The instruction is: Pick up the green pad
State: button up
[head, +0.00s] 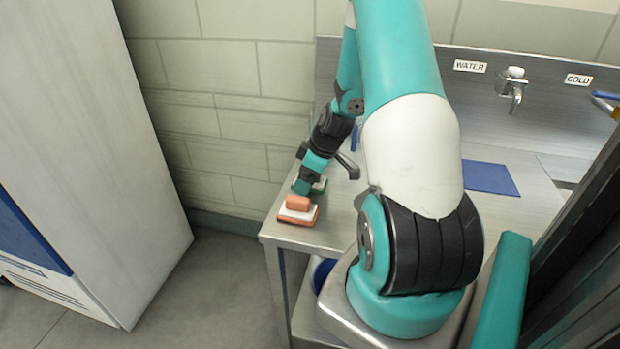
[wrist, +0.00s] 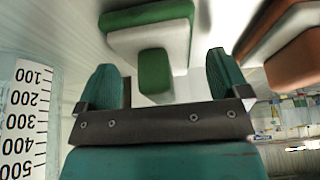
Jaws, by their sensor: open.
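The green pad (wrist: 148,14) has a green base, a white layer and a green block handle. In the wrist view it lies at the top middle, with its handle pointing toward the space between my fingers. My gripper (wrist: 165,75) is open, one finger on each side of the handle's line, and holds nothing. In the head view the green pad (head: 318,186) is partly hidden behind my gripper (head: 303,186) on the metal counter (head: 345,206). I cannot tell whether a finger touches it.
An orange pad (head: 298,212) with a white layer sits close beside the green one, near the counter's front left corner; it also shows at the right of the wrist view (wrist: 290,55). A measuring scale (wrist: 32,110) stands at the left. A blue mat (head: 490,178) lies farther right.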

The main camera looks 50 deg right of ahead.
jog(key=c, duration=1)
